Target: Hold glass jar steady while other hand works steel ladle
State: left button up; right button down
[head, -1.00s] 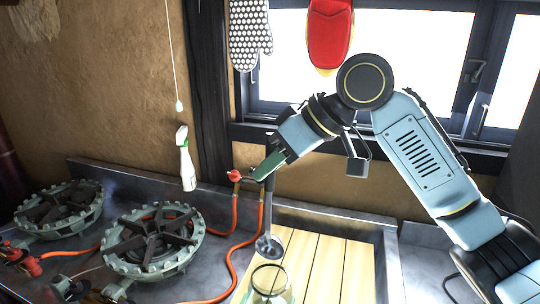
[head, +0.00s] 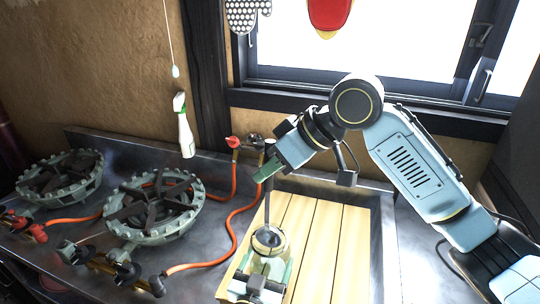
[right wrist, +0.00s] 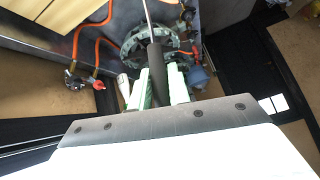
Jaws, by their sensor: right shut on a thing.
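The steel ladle (head: 269,205) hangs upright in the head view, its bowl at the mouth of the glass jar (head: 268,256). The bowl overlaps the rim, and I cannot tell how deep it is inside. My right gripper (head: 268,176) is shut on the ladle's upper handle. In the right wrist view the dark ladle handle (right wrist: 156,68) lies between the fingers of this gripper (right wrist: 159,88). My left gripper (head: 265,268) is at the bottom of the head view, with fingers on both sides of the jar. Whether they touch the glass is unclear.
The jar is over a slatted wooden board (head: 325,240), clear to the right. Two gas burners (head: 152,208) stand at left, with an orange hose (head: 233,220) between them and the board. A white spray bottle (head: 185,128) is by the wall, and a window is behind.

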aim_at(270, 189)
jog(key=shift+f, duration=2.45)
jog(key=c, duration=1.2)
grip_release()
jog(key=shift+c, duration=0.2)
jog(key=v, duration=1.2)
pick_arm(q)
jog(key=o, duration=1.3)
jog(key=shift+c, duration=0.2)
